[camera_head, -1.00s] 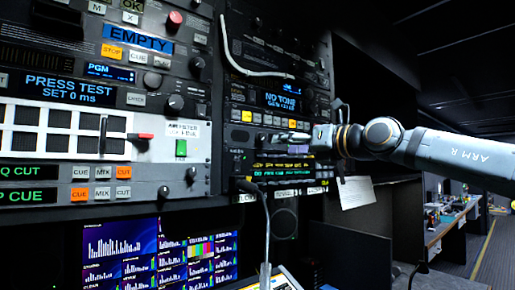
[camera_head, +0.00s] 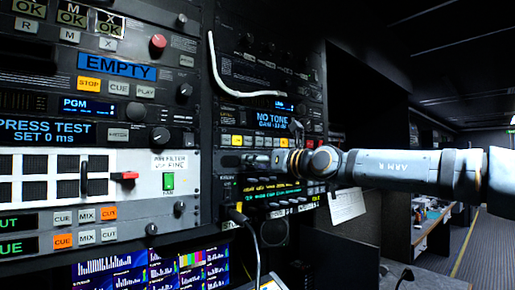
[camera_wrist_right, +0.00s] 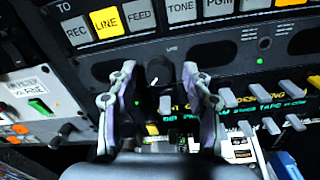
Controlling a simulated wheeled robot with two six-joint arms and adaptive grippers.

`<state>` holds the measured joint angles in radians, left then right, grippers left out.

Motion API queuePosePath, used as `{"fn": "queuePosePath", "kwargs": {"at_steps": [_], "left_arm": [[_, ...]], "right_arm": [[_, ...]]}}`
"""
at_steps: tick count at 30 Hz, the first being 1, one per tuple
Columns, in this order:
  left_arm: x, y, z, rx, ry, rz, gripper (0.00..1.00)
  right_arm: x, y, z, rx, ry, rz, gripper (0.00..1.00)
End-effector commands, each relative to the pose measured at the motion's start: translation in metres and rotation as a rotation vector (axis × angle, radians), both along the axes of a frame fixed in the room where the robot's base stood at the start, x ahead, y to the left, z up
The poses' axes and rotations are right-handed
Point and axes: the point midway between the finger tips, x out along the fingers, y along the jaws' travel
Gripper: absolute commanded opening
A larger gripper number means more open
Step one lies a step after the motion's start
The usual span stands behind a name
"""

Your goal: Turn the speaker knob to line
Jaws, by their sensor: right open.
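In the right wrist view a round black knob (camera_wrist_right: 158,72) with a white pointer mark sits on a dark panel. My right gripper (camera_wrist_right: 160,84) is open, with one finger on each side of the knob. I cannot tell whether either finger touches it. Above the knob, the button marked LINE (camera_wrist_right: 107,22) is lit yellow. In the head view my right gripper (camera_head: 262,160) is at the rack's right column, below the NO TONE display (camera_head: 273,121), and hides the knob. My left gripper is not in view.
Several small levers (camera_wrist_right: 265,105) stick out to the right of the gripper. A red-capped lever (camera_head: 125,177) and a green switch (camera_head: 168,182) are on the white panel to the left. A cable (camera_head: 255,235) hangs below. The aisle (camera_head: 470,245) at right is open.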

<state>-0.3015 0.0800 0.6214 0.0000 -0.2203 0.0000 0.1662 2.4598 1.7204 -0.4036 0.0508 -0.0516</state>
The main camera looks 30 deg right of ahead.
Motion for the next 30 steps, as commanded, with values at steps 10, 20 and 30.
{"fn": "queuePosePath", "kwargs": {"at_steps": [10, 20, 30], "left_arm": [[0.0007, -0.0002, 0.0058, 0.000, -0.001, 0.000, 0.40], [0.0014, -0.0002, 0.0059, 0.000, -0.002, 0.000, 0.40], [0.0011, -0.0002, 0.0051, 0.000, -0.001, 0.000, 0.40]], "right_arm": [[0.0040, 0.0005, -0.0013, 0.000, -0.001, 0.000, 0.50], [0.0038, 0.0004, -0.0009, 0.000, -0.001, 0.000, 0.09], [0.0037, 0.0004, -0.0009, 0.021, 0.001, 0.000, 0.00]]}}
